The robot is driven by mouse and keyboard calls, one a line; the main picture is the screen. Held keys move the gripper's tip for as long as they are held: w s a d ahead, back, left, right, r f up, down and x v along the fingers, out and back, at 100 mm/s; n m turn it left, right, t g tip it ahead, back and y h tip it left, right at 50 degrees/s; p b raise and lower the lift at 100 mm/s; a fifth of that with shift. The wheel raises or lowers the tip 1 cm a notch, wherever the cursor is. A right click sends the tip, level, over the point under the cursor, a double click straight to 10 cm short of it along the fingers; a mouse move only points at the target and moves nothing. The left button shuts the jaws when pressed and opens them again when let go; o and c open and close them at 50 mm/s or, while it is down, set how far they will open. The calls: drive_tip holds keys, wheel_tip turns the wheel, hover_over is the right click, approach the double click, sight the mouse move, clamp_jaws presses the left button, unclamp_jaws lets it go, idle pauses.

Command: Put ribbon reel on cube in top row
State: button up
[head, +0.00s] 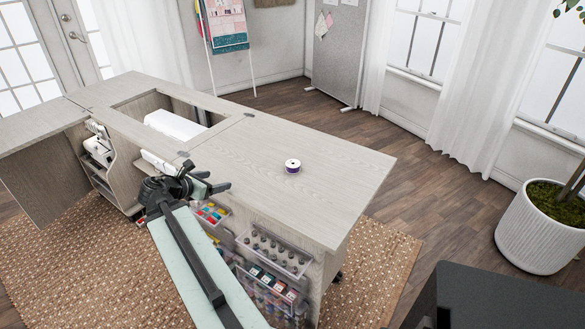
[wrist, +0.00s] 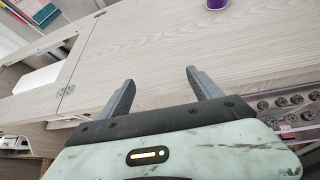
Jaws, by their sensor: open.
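The ribbon reel (head: 292,166) is small, purple and white, and stands alone on the cabinet's grey wood top (head: 345,165). It also shows in the wrist view, cut off at the top edge (wrist: 205,4). My gripper (head: 222,181) is open and empty by the cabinet's front edge, left of the reel and apart from it. In the wrist view its two fingers (wrist: 160,85) point toward the tabletop with nothing between them. I cannot clearly make out a cube for the top row; the cabinet's lower front is partly hidden by my arm.
Clear bins of bottles (head: 275,250) and a bin of colourful items (head: 212,212) sit in the cabinet front. A white machine (head: 175,124) is in the top's recess. A planter (head: 540,230) stands at right. The top around the reel is clear.

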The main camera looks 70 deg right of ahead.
sight(291, 165)
drive_tip(key=s+d+g, duration=0.1)
drive_tip(key=s+d, duration=0.2)
drive_tip(key=s, duration=0.2)
drive_tip(key=s+d+r+m+g, duration=0.1)
drive_tip(key=s+d, duration=0.3)
drive_tip(key=s, duration=0.2)
drive_tip(key=s+d+m+g, duration=0.1)
drive_tip(key=s+d+g, duration=0.1)
drive_tip(key=s+d, duration=0.2)
drive_tip(key=shift+s+d+r+b, duration=0.15)
drive_tip(key=shift+s+r+b, duration=0.2)
drive_tip(key=shift+s, duration=0.35)
drive_tip(key=shift+b+x, duration=0.5)
drive_tip(key=shift+x, duration=0.7)
drive_tip(key=x, duration=0.2)
drive_tip(key=b+x, duration=0.1)
drive_tip(key=x, duration=0.2)
drive_tip(key=shift+s+d+r+b, duration=0.15)
drive_tip(key=shift+s+r+b, duration=0.05)
drive_tip(key=shift+s+b, duration=0.1)
drive_tip(key=shift+r, duration=0.1)
drive_tip(key=c, duration=1.6)
drive_tip(key=shift+o, duration=0.2)
wheel_tip(291, 165, up, 10)
drive_tip(key=p, duration=1)
drive_tip(key=shift+r+p, duration=0.2)
drive_tip(key=shift+p, duration=0.15)
